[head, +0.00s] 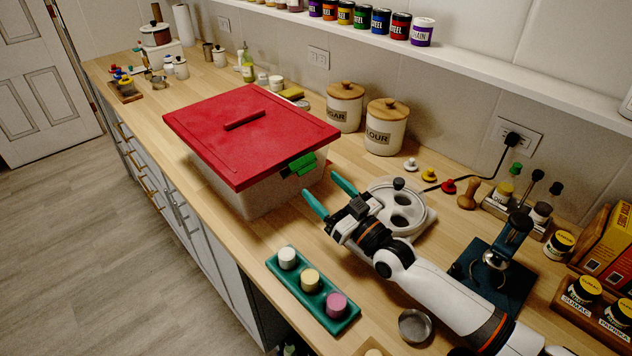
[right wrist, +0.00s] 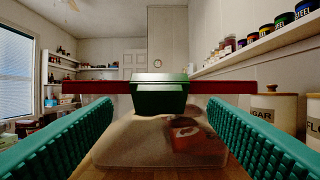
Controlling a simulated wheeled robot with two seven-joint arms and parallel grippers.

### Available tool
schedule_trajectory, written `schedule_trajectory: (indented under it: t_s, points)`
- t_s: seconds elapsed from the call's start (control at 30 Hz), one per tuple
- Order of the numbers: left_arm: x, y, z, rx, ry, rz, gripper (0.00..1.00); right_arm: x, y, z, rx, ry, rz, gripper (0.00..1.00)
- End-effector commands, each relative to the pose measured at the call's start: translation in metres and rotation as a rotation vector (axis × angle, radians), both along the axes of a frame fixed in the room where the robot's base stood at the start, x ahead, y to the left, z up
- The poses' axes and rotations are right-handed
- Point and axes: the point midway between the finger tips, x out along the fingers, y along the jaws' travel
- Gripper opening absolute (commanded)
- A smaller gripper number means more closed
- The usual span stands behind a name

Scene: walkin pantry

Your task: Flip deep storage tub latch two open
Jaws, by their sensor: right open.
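The deep storage tub (head: 232,190) is a translucent box with a red lid (head: 230,140) on the counter. A green latch (head: 303,163) sits at the lid's edge on the tub's near right side. In the right wrist view the latch (right wrist: 159,98) is centred in front of the red lid rim (right wrist: 225,87). I cannot tell whether this is latch two, and no other latch shows. My right gripper (head: 328,194) is open and empty, its teal fingers pointing at the latch and apart from it. My left gripper is not in view.
Sugar (head: 344,107) and flour (head: 387,127) canisters stand behind the tub. A white round appliance (head: 412,190) is beside my right gripper. A teal tray (head: 285,275) with three small cups lies at the front edge.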

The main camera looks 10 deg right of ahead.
Motion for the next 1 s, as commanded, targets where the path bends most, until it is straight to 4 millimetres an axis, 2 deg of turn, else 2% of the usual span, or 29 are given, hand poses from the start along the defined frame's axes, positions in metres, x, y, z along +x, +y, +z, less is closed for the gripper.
schedule_trajectory:
  t_s: [0.03, 0.2, 0.4, 0.83, 0.93, 1.0]
  points:
    - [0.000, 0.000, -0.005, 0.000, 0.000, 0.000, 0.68, -0.010, -0.007, -0.007, -0.002, 0.002, 0.000, 0.68]
    - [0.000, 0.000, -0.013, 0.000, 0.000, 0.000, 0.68, -0.038, -0.027, -0.015, -0.002, 0.001, 0.000, 0.68]
    - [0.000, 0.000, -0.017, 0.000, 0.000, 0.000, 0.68, -0.057, -0.042, -0.019, 0.000, 0.000, 0.000, 0.68]
    - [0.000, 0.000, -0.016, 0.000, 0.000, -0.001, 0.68, -0.062, -0.045, -0.018, 0.000, 0.000, 0.000, 0.68]
    - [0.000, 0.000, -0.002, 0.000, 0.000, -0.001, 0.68, -0.062, -0.043, -0.008, -0.015, 0.015, 0.008, 0.68]
    - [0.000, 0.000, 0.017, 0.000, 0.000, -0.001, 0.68, -0.062, -0.041, 0.003, -0.035, 0.041, 0.016, 0.68]
